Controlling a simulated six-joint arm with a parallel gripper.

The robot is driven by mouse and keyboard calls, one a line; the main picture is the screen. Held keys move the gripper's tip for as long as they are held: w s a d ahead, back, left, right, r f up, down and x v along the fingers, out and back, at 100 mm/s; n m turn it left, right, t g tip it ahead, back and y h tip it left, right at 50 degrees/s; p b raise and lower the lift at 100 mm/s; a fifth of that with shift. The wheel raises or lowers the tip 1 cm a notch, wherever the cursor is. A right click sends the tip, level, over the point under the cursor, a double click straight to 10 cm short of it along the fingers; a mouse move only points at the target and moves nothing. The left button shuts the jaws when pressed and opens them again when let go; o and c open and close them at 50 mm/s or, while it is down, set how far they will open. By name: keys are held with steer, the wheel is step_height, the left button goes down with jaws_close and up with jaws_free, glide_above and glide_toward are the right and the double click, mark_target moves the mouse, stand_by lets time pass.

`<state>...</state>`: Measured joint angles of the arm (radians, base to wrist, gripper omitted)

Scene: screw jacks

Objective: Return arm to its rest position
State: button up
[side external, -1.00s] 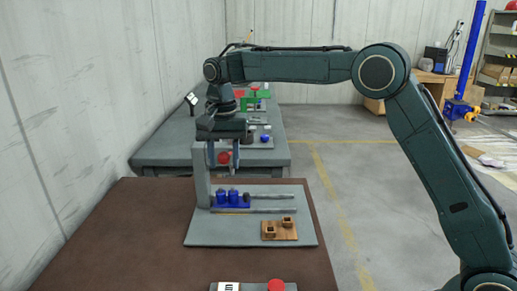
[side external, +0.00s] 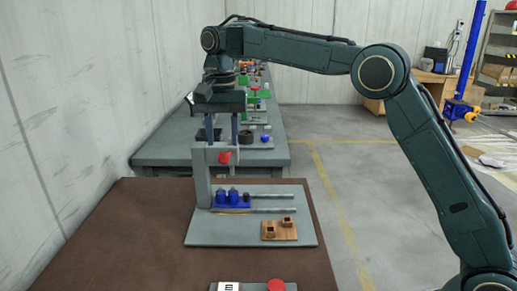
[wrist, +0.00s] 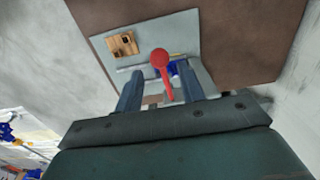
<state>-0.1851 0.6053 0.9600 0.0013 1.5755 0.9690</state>
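My gripper (side external: 221,138) is raised above the screw jack station, its two fingers spread apart with nothing between them. In the wrist view my gripper (wrist: 160,88) also shows its fingers parted. Below it stands a grey frame (side external: 203,175) with a red knob (side external: 225,157) on its crossbar; the red part (wrist: 161,62) shows ahead of the fingers in the wrist view. Blue jacks (side external: 227,197) sit on a blue carriage by two metal rails (side external: 270,196). A wooden block (side external: 279,230) with two square sockets lies on the grey baseplate (side external: 215,238).
The brown table (side external: 120,240) is bare at left. A red button (side external: 276,285) and a small white-labelled box (side external: 228,287) sit at its front edge. Behind, a grey bench (side external: 170,150) carries similar fixtures. Open floor lies to the right, and a wall at left.

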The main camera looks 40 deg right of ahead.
steer(key=shift+r, duration=0.45)
steer(key=shift+s+r, duration=0.1)
